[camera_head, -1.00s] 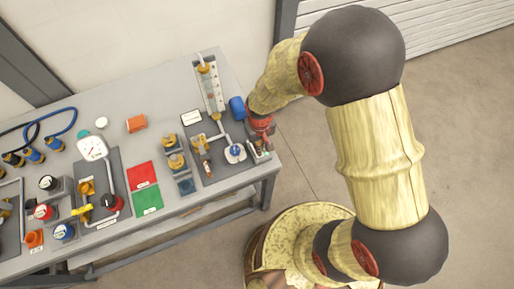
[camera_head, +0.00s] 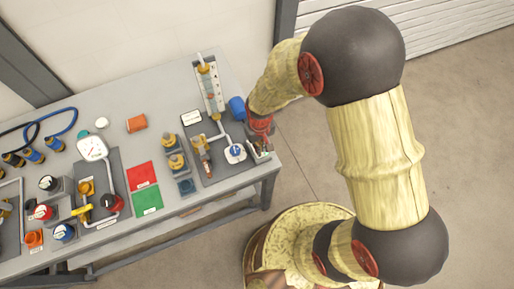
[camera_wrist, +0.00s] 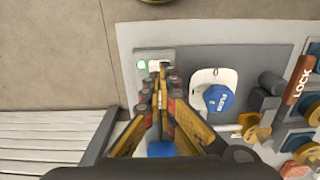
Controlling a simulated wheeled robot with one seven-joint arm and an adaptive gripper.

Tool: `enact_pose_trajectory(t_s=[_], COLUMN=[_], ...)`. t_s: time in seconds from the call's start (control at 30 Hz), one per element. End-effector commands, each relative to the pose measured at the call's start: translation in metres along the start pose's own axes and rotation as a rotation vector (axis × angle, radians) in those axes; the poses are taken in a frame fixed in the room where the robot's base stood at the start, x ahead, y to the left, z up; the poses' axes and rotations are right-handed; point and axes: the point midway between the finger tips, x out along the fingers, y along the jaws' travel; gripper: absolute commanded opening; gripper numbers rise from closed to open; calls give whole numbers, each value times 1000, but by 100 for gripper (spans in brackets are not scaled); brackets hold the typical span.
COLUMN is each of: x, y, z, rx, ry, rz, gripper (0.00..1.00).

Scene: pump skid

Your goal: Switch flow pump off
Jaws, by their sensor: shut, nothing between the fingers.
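A small grey switch box (camera_wrist: 145,56) stands at the end of the dark panel, with a lit green lamp (camera_wrist: 142,64) and a white label in the wrist view. In the head view the box (camera_head: 264,156) is at the bench's right corner, partly covered by my gripper. My gripper (camera_wrist: 161,76) is shut and empty, its fingertips over the box's near edge beside the label. They partly hide the switch area, and I cannot tell whether they touch it. The blue pump body (camera_head: 237,107) is just left of my wrist in the head view.
A blue knob (camera_wrist: 218,98) on a white plate is right of my fingers in the wrist view; it also shows in the head view (camera_head: 235,151). A brown LOCK tag (camera_wrist: 300,80) and valves are farther right. Open floor lies beyond the bench's right edge.

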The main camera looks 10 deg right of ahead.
Motion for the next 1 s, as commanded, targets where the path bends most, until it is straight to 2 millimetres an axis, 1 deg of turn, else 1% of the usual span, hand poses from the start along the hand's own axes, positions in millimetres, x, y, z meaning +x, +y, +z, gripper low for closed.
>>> enact_pose_trajectory(t_s=[1.0], x=[13], y=[0], z=[0], rx=[0], ry=[0], rz=[0], gripper=[0])
